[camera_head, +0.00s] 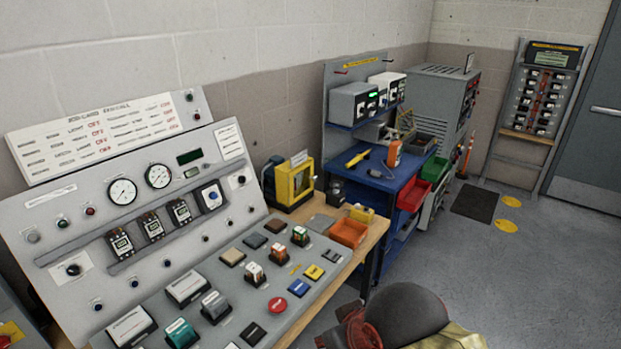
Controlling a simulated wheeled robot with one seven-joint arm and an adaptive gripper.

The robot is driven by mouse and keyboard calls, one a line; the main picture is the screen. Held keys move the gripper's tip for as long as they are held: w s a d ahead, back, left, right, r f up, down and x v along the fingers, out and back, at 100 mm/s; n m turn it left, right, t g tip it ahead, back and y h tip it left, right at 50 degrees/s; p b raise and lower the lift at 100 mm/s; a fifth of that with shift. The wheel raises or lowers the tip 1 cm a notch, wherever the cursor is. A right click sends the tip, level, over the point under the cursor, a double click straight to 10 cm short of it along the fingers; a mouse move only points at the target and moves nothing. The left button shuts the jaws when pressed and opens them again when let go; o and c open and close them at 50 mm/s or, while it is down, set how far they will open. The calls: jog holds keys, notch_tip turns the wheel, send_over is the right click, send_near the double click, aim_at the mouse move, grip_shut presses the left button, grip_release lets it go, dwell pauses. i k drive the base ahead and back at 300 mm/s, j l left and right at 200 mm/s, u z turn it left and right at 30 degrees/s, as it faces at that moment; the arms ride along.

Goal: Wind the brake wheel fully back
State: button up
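I cannot make out a brake wheel for certain in the head view. The sloped grey control console (50,225) fills the left side, with two round dials, the left dial (122,191) and the right dial (158,176). A small round knob (73,269) sits low on its left, and a blue-and-white rotary control (211,196) at its right. A round red button (277,305) lies on its lower deck. A yellow-framed unit (294,183) stands on the wooden bench behind the console. My gripper is not in view.
A blue workbench (377,176) with tools, a red bin (412,194) and a green bin (434,168) stands beyond. A dark rounded object (408,312) is cut off at the bottom edge. Grey floor (450,255) is open at right, before a door (597,140).

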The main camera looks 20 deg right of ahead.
aim_at(336, 185)
jog(key=i+l, duration=0.15)
jog(key=l, duration=0.25)
jog(key=i+l+u, duration=0.15)
jog(key=l, duration=0.3)
jog(key=i+l, duration=0.2)
jog(key=l, duration=0.25)
jog(key=i+l+u, duration=0.15)
jog(key=l, duration=0.25)
jog(key=i+l, duration=0.1)
jog(key=l, duration=0.35)
jog(key=i+l+u, duration=0.1)
jog(key=l, duration=0.4)
jog(key=i+l, duration=0.15)
jog(key=l, duration=0.2)
jog(key=i+l, duration=0.15)
jog(key=l, duration=0.2)
jog(key=i+l, duration=0.15)
jog(key=l, duration=0.2)
jog(key=i+l, duration=0.15)
jog(key=l, duration=0.2)
jog(key=i+l, duration=0.15)
jog(key=l, duration=0.2)
jog(key=i+j, duration=0.15)
jog(key=i, duration=0.05)
